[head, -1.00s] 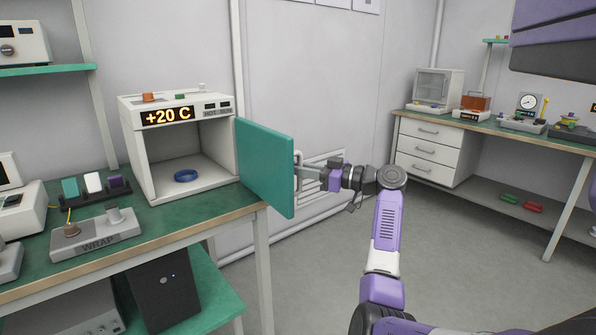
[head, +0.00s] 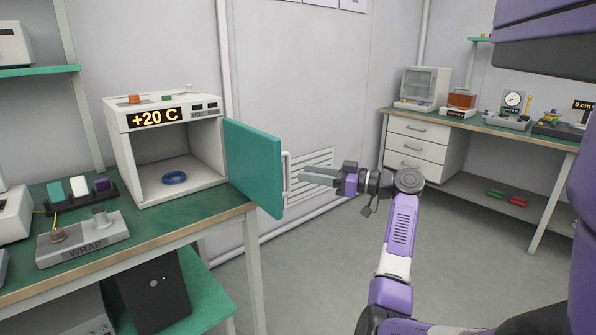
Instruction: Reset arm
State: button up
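My gripper (head: 304,178) is in the middle of the head view, just right of the handle (head: 286,180) of an open teal oven door (head: 252,168). Its fingers point left toward the handle, with a small gap in the picture between the tips and the handle. The fingers look empty. They are small and seen from the side, so whether they are apart or closed is unclear. My purple and white arm reaches forward from the lower right.
The white oven (head: 122,117) reads +20 C and holds a blue ring (head: 174,177). It stands on a green-topped bench (head: 165,231) beside a WRAP device (head: 84,242). Another bench (head: 540,136) stands at the right. Grey floor between the benches is clear.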

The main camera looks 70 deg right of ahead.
jog(key=shift+s, duration=0.6)
jog(key=shift+d, duration=0.1)
